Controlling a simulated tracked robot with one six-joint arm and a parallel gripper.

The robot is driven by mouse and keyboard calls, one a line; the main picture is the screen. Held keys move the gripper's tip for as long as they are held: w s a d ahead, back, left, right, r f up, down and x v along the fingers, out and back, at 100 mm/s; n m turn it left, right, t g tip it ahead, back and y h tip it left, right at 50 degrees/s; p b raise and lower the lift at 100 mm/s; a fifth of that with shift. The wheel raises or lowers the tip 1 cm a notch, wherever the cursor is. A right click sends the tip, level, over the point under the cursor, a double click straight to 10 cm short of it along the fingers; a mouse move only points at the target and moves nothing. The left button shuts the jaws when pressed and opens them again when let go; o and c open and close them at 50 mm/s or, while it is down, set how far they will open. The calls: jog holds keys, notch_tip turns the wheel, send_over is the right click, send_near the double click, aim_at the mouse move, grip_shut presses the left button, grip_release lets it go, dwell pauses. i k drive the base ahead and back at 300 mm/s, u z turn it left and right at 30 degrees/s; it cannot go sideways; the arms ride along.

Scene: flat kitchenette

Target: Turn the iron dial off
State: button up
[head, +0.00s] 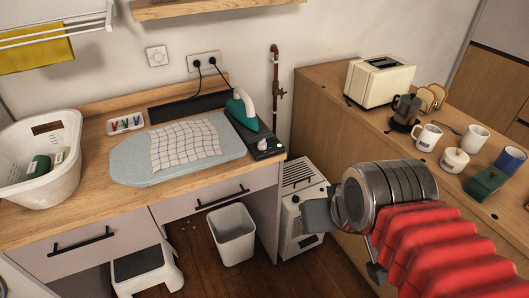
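The teal iron (241,108) stands on the black base at the right end of the counter, beside the ironing pad. A pale dial (263,143) sits on the front part of the black base (268,154). Its pointer setting is too small to read. My gripper (320,215) is in the lower right, in front of the white heater and the wooden cabinet, to the right of and below the dial in the picture. It is well apart from the dial. One grey finger plate shows clearly; I cannot tell whether the fingers are open or shut.
A light blue ironing pad (222,165) with a checked cloth (185,145) covers the middle of the counter. A copper pipe (275,75) rises behind the iron. A white bin (234,240) and a heater (300,185) stand below. Mugs and a toaster (379,82) stand at right.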

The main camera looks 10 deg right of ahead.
aim_at(262, 144)
jog(key=k, duration=0.45)
jog(key=z, duration=0.85)
jog(key=i, duration=1.4)
jog(key=u, duration=1.3)
